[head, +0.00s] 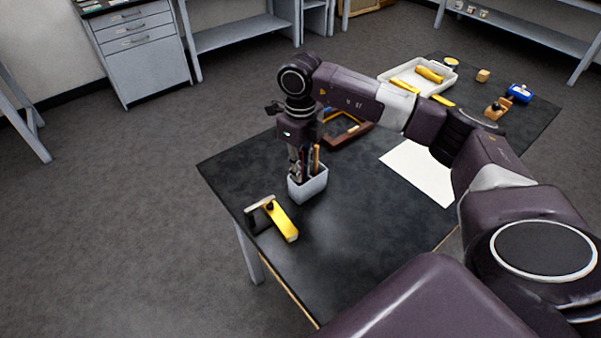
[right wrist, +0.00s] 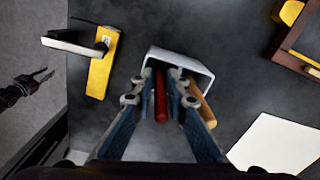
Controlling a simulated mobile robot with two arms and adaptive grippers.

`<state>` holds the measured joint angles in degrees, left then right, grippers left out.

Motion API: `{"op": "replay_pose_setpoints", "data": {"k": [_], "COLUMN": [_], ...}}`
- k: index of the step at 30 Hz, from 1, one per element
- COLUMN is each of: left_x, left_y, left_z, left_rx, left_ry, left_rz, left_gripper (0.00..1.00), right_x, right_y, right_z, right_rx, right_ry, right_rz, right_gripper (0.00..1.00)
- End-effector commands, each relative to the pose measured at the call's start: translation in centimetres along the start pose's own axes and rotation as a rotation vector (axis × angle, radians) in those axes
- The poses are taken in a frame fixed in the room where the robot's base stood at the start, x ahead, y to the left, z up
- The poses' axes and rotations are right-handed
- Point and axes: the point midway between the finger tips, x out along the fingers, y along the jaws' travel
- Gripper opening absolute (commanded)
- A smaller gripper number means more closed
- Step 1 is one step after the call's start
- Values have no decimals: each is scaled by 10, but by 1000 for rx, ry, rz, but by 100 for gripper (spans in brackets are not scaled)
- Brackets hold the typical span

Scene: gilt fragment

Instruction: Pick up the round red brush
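The round red brush (right wrist: 161,96) stands in a pale cup (head: 308,184), with its red handle showing. My right gripper (head: 296,172) points down at the cup. In the right wrist view its two fingers (right wrist: 162,80) are drawn in close on either side of the red handle and look shut on it. The cup's rim (right wrist: 196,66) surrounds the fingertips, and the brush's lower end is hidden inside. An orange-tan handle (head: 317,157) stands in the same cup, just outside the right finger. My left gripper (right wrist: 43,77) shows small at the left of the right wrist view, empty with its fingers apart.
A yellow-and-black tool (head: 283,222) lies left of the cup near the table edge. A brown wooden frame (head: 352,135) lies behind the cup, and white paper (head: 418,172) to the right. A white tray (head: 447,82) with yellow tools stands at the back. Bare dark tabletop (head: 335,235) lies in front.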

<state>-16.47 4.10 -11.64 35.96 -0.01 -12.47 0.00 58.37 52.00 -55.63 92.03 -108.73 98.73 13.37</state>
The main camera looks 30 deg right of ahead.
Motion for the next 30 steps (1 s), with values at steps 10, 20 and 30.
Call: {"op": "replay_pose_setpoints", "data": {"k": [10,20,30], "left_x": [-1,0,10], "left_y": [-4,-6,-7], "left_z": [26,20,16], "left_rx": [2,0,-1], "left_ry": [-37,-28,-19], "left_rz": [-5,-7,-8], "left_gripper": [26,26,26], "right_x": [0,-1,-38], "right_y": [0,0,0], "right_z": [0,0,2], "right_rx": [-1,-1,-1], "right_ry": [-1,-1,-7], "right_rz": [0,0,-2], "right_gripper": [0,0,0]}}
